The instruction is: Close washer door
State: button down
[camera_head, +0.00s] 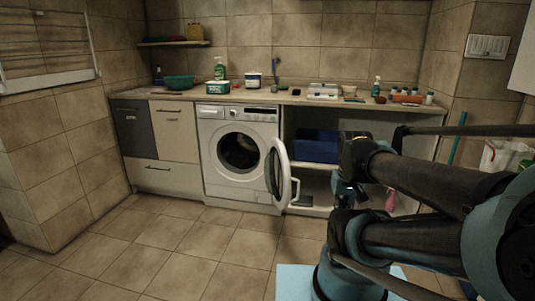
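The white washer (211,158) stands under the counter at the back, left of centre. Its round drum opening is uncovered and dark inside. The washer door (286,172) is swung wide open to the right, standing out from the front, hinged on the right side of the opening. My gripper (346,190) is to the right of the door, lower right of centre, with a gap seeming to lie between them. Its fingers are small, dark and partly hidden by my arm, so I cannot tell whether it is open or shut.
The counter (180,95) carries a green bowl (179,82), bottles and boxes. Drawers (165,177) stand left of the washer. Open shelves with a blue box (316,145) are right of it. A bag (503,156) is at far right. The tiled floor (180,240) in front is clear.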

aim_at(282, 202)
jog(key=i, duration=0.85)
jog(key=z, duration=0.25)
